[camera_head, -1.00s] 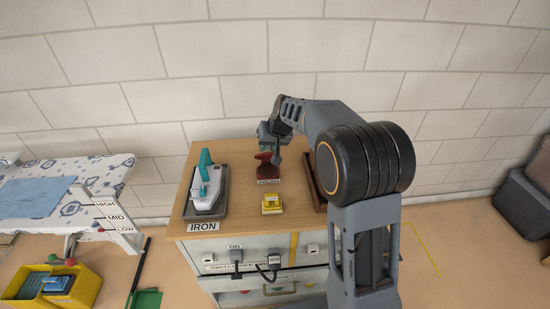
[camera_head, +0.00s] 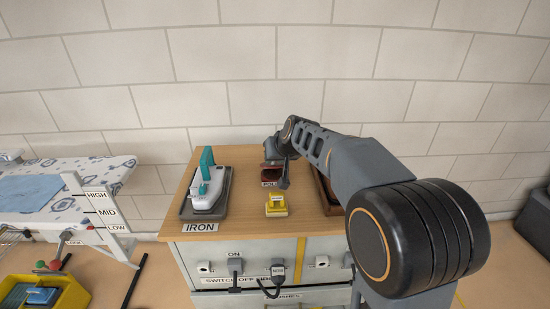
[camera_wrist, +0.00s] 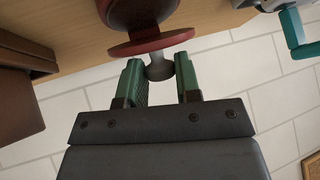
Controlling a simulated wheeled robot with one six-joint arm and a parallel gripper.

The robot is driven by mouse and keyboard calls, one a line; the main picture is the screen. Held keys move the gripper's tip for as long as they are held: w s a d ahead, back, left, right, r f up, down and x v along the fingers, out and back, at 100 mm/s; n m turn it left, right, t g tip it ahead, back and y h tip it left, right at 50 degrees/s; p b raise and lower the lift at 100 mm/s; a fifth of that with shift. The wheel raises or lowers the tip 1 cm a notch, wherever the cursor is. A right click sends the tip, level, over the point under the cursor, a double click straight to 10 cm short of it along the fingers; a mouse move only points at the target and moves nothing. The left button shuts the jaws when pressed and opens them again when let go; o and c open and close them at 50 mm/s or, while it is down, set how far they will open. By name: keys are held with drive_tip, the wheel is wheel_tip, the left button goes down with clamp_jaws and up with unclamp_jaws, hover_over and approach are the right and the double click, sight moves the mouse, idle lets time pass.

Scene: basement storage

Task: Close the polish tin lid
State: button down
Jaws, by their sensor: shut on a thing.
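The polish tin (camera_head: 269,174) is dark red and stands near the back middle of the wooden cabinet top, behind its partly hidden label. In the wrist view, the dark red lid (camera_wrist: 150,43) shows nearly edge-on as a thin disc with a grey knob (camera_wrist: 158,70). My gripper (camera_wrist: 160,64) has its green fingers shut on the knob. The reddish-brown tin body (camera_wrist: 140,13) shows just beyond the lid, cut off by the picture edge. I cannot tell whether the lid is seated on the tin. In the head view my wrist partly hides the tin.
An iron (camera_head: 207,188) with a teal handle rests on a grey tray at the left. A yellow object (camera_head: 276,204) stands in front of the tin. A brown tray (camera_head: 327,190) lies to the right, partly behind my arm. The wall is close behind the cabinet.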

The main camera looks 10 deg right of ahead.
drive_tip(key=shift+s+f, duration=0.25)
drive_tip(key=shift+f, duration=0.25)
drive_tip(key=c, duration=1.1)
unclamp_jaws()
drive_tip(key=shift+a+r, duration=0.1)
drive_tip(key=shift+c, duration=0.2)
drive_tip(key=shift+r, duration=0.3)
drive_tip(key=p+v, duration=0.2)
drive_tip(key=v, duration=1.1)
drive_tip(key=shift+s+r, duration=0.1)
drive_tip(key=shift+r, duration=0.05)
drive_tip(key=shift+c, duration=0.2)
